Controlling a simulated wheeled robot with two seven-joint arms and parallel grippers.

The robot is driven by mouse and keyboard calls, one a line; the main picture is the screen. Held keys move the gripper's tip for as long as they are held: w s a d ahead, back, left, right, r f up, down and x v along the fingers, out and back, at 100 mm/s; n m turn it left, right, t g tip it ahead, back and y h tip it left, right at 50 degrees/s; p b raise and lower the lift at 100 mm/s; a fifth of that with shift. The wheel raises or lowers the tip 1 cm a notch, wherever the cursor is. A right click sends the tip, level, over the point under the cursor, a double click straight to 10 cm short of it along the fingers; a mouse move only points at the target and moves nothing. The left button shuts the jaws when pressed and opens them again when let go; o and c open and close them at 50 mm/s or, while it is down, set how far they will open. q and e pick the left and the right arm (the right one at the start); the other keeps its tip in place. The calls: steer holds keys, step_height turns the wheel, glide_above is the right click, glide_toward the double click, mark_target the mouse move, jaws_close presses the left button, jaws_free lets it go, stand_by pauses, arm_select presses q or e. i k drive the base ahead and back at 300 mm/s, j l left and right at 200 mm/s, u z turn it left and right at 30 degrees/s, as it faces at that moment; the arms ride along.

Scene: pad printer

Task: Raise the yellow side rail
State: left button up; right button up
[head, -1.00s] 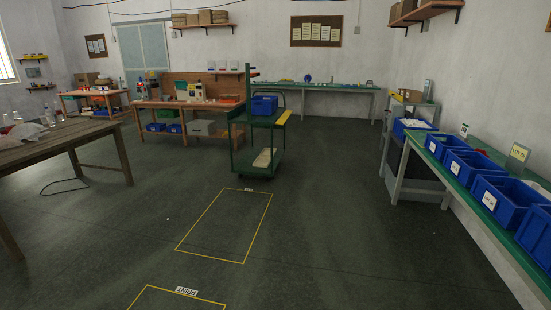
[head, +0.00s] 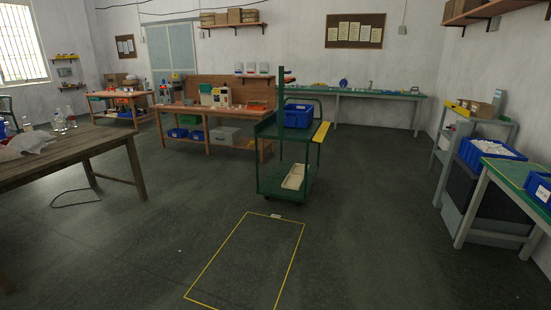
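A green two-level cart (head: 261,178) stands on the floor near the middle of the head view. A yellow rail (head: 321,132) lies along the right side of its top level; from this distance I cannot tell exactly how it is fixed. A blue bin (head: 298,116) sits on the cart's top, and a pale tray (head: 294,176) lies on its lower shelf. A green post rises from the cart's top. Neither of my grippers is in view.
A yellow-outlined floor area (head: 299,240) lies in front of the cart, empty. A wooden table (head: 75,152) is at left, a wooden workbench (head: 232,138) behind the cart. A green-topped bench (head: 523,180) with blue bins stands at right. The floor around the cart is clear.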

mark_target(319, 135)
steer(key=i, duration=2.6)
